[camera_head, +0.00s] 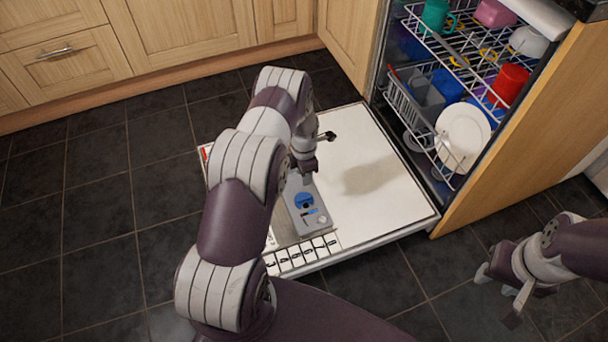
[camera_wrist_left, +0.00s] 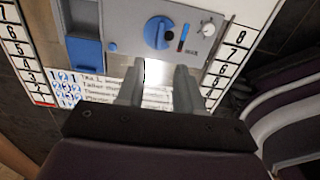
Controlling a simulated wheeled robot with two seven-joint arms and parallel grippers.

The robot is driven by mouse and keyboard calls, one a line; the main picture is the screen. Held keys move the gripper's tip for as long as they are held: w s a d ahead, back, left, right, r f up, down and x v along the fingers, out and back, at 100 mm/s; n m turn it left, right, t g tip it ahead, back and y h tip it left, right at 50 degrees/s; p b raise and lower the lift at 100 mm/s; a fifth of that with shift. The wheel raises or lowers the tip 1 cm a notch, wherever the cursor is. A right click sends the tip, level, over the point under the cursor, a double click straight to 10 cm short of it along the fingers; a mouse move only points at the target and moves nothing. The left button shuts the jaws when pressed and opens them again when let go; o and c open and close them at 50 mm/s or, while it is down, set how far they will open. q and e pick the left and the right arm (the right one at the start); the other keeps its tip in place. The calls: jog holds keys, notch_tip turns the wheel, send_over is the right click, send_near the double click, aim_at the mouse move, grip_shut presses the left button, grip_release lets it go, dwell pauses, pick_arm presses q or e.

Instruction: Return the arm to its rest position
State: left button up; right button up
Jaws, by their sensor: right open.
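My left arm reaches up the middle of the head view over the open dishwasher door (camera_head: 372,190). My left gripper (camera_head: 306,179) is over the door's grey control panel (camera_head: 313,222), its fingers mostly hidden by my arm. In the left wrist view the two fingers of my left gripper (camera_wrist_left: 158,74) are apart with nothing between them. The panel with its blue dial (camera_wrist_left: 158,32) lies beyond the fingertips. My right gripper (camera_head: 500,294) is at the lower right of the head view, open and empty above the dark floor.
The dishwasher rack (camera_head: 425,110) holds a white plate (camera_head: 462,138), a red cup (camera_head: 509,84) and a teal mug (camera_head: 436,16). Wooden cabinets (camera_head: 180,35) line the back. Dark tiled floor (camera_head: 95,215) is clear on the left.

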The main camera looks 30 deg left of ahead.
dwell(0.4)
pick_arm(q)
jog(key=s+d+r+m+p, duration=0.1)
jog(key=s+d+r+m, duration=0.3)
jog(key=s+r+m, duration=0.4)
jog(key=s+d+r+m+p, duration=0.1)
jog(key=s+d+r+m, duration=0.2)
jog(key=s+r+m, duration=0.55)
jog(key=s+d+r+m, duration=0.4)
jog(key=r+m, duration=0.7)
notch_tip(320, 180, up, 40)
jog(key=d+t+p, duration=0.1)
jog(key=p, duration=3.7)
jog(key=shift+w+r+m, duration=0.15)
jog(key=shift+w+m, duration=0.15)
jog(key=shift+m, duration=0.05)
